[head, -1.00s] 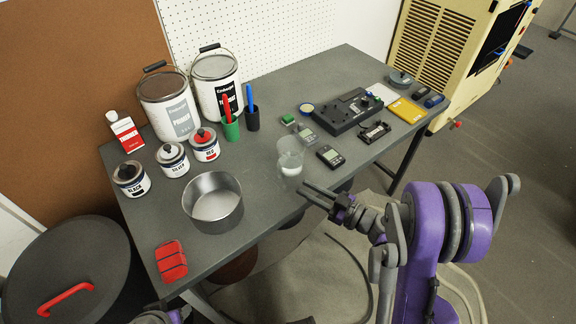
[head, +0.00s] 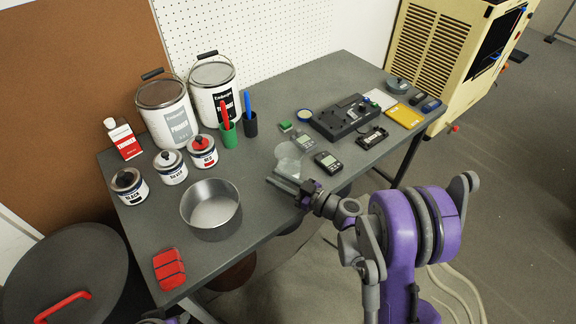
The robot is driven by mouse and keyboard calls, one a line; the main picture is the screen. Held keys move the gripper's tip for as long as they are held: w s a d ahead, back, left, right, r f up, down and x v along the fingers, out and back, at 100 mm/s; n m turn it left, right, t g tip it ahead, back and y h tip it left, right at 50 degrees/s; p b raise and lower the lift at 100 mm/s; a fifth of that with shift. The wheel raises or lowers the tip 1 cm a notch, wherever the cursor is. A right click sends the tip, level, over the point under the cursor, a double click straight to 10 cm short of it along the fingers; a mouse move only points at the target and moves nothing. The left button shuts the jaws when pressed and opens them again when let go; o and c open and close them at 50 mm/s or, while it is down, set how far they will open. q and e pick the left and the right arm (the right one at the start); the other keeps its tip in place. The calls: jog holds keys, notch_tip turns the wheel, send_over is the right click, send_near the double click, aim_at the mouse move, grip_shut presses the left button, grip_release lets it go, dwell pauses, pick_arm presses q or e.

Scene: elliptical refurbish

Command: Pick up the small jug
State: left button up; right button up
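The small jug (head: 289,157) is a clear, see-through vessel standing near the table's front edge, right of the middle of the head view. My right gripper (head: 280,182) reaches in from the right, low over the table. Its two dark fingers point left, with a narrow gap between them, at the near lower side of the jug. The fingers overlap the jug's base in the picture, and I cannot tell whether they touch it. The gripper appears open and holds nothing that I can see. My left gripper is out of view.
A round metal pan (head: 211,207) stands left of the jug. Green and dark pen cups (head: 228,136) stand behind. Paint cans (head: 165,112) and a red block (head: 169,270) are farther left.

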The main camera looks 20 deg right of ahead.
grip_shut()
dwell(1.3)
